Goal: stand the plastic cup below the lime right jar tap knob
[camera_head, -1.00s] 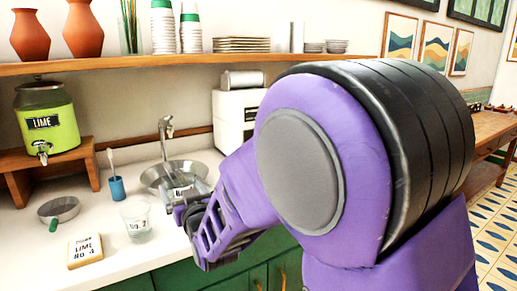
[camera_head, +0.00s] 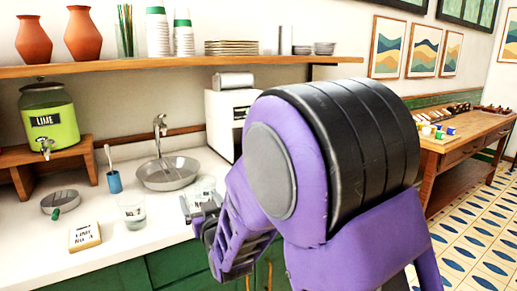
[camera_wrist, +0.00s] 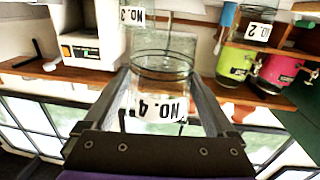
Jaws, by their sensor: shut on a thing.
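My gripper (camera_wrist: 160,100) is shut on a clear plastic cup (camera_wrist: 160,75) with a white label reading NO. 4, upside down in the wrist view. In the head view the held cup (camera_head: 204,184) shows partly behind my gripper (camera_head: 200,207), over the counter right of the sink bowl. The lime jar (camera_head: 62,133) is bright green with a LIME label and stands on a wooden riser at the left. Its tap (camera_head: 45,149) faces the counter; the knob is too small to make out clearly. The jar (camera_wrist: 235,62) also shows in the wrist view beside a pink jar (camera_wrist: 283,72).
Another clear cup (camera_head: 132,212) stands on the counter near a card (camera_head: 85,237) reading LIME NO 4. A strainer (camera_head: 60,202), a blue holder (camera_head: 114,182) and a steel bowl (camera_head: 167,173) with a faucet are nearby. Counter before the riser (camera_head: 20,178) is mostly free.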

